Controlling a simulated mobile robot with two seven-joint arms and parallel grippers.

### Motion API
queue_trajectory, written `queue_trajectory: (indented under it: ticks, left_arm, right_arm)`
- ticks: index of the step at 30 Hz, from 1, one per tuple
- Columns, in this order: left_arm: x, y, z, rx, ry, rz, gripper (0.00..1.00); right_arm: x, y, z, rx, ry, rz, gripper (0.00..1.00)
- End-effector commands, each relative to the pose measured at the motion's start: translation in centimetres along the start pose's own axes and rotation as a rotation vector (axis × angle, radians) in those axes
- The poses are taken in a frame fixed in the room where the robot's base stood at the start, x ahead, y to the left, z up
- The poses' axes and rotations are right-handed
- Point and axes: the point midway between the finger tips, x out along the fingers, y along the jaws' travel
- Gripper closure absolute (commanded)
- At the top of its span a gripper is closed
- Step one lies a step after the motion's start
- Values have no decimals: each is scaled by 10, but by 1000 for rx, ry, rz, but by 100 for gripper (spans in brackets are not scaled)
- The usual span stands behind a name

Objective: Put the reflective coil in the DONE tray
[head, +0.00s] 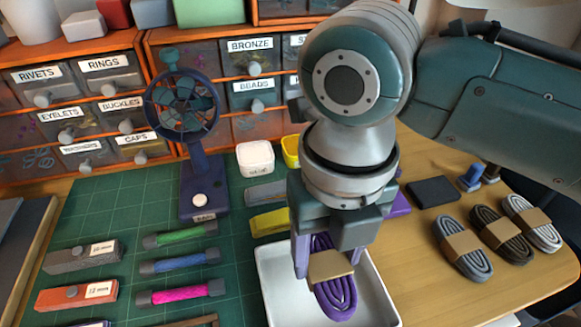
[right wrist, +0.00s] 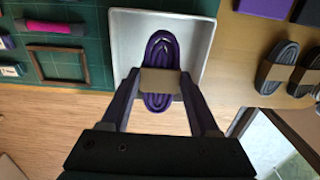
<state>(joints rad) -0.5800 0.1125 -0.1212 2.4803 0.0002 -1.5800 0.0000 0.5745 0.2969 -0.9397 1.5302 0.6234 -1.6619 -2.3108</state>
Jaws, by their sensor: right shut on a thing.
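My right gripper (head: 327,258) is shut on a purple coil (head: 337,300) with a tan paper band around its middle. The coil hangs over the white tray (head: 271,300), within its rim. I cannot tell whether it touches the tray's floor. In the right wrist view the fingers (right wrist: 160,79) grip the band's sides, and the coil (right wrist: 158,102) lies over the tray (right wrist: 125,45). No label shows on the tray. Three more banded coils lie at the right: grey (head: 463,248), dark (head: 500,233) and pale grey (head: 532,223). Which coil is reflective is unclear. My left gripper is not in view.
A green cutting mat (head: 120,205) left of the tray holds green, blue and pink braided pieces (head: 180,292). Labelled drawers (head: 85,100) line the back. Bare wooden table (head: 425,295) lies right of the tray.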

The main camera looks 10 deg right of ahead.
Motion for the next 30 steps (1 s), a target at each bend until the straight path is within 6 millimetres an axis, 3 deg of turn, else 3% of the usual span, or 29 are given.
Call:
queue_trajectory:
  ticks: [12,26,27,30]
  left_arm:
    - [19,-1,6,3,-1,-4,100]
    - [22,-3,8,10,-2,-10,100]
    - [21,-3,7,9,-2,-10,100]
    - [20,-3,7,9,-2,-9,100]
  right_arm:
    - [55,0,0,1,1,0,100]
    - [63,0,0,0,-1,0,100]
    - [61,0,0,0,-1,0,34]
    - [61,0,0,0,-1,0,22]
